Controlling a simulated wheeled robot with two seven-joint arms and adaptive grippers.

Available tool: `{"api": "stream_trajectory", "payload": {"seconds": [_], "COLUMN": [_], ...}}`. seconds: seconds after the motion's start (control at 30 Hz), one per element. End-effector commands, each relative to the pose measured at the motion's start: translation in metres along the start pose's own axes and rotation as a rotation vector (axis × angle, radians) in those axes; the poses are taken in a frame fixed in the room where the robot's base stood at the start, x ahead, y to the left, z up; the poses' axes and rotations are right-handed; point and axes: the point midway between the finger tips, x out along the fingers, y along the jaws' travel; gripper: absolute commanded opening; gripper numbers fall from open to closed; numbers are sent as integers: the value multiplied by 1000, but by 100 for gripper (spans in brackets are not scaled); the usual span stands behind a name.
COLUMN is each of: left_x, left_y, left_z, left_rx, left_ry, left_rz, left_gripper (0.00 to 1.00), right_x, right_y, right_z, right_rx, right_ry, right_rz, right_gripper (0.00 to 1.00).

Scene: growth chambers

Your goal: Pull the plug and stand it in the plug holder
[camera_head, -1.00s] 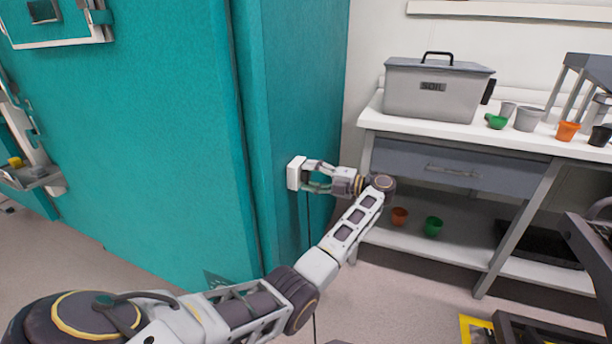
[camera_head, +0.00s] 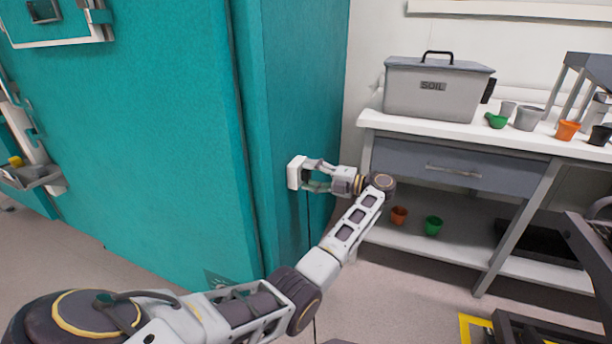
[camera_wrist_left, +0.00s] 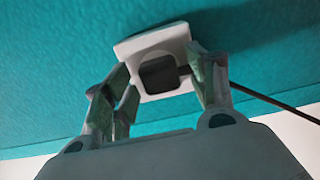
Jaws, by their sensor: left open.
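A dark plug (camera_wrist_left: 160,74) sits in a white wall socket (camera_wrist_left: 130,48) on the side of the teal chamber, with its cable running off to the right in the left wrist view. The socket also shows in the head view (camera_head: 294,172). My left gripper (camera_head: 309,174) is open at the socket, and in the left wrist view its fingers (camera_wrist_left: 165,82) stand on either side of the plug with gaps to it. In the head view the fingers hide the plug. The plug holder is not identifiable. My right gripper is not in view.
A white bench (camera_head: 375,118) with a grey soil bin (camera_head: 432,92) and several small pots stands to the right of the left gripper. Its lower shelf (camera_head: 380,233) holds an orange pot (camera_head: 399,215) and a green pot (camera_head: 433,226). The teal chamber (camera_head: 160,150) fills the left.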

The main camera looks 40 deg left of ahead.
Motion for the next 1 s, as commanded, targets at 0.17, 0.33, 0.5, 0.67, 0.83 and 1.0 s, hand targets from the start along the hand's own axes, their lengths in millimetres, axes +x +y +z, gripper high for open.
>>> {"api": "stream_trajectory", "payload": {"seconds": [0.17, 0.33, 0.5, 0.67, 0.83, 1.0], "left_x": [0, 0, 0, 0, 0, 0], "left_y": [0, 0, 0, 0, 0, 0], "left_z": [0, 0, 0, 0, 0, 0], "left_rx": [0, 0, 0, 0, 0, 0], "left_ry": [-1, -1, 0, 0, 0, 0], "left_rz": [-1, -1, 0, 0, 0, 0], "left_gripper": [57, 57, 57, 38, 16, 0], "right_x": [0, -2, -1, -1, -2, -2], "right_y": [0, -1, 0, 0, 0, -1], "right_z": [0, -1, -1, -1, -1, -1], "right_rx": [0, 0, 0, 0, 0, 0], "right_ry": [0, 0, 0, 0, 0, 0], "right_rz": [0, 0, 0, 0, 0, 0], "right_gripper": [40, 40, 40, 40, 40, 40]}}
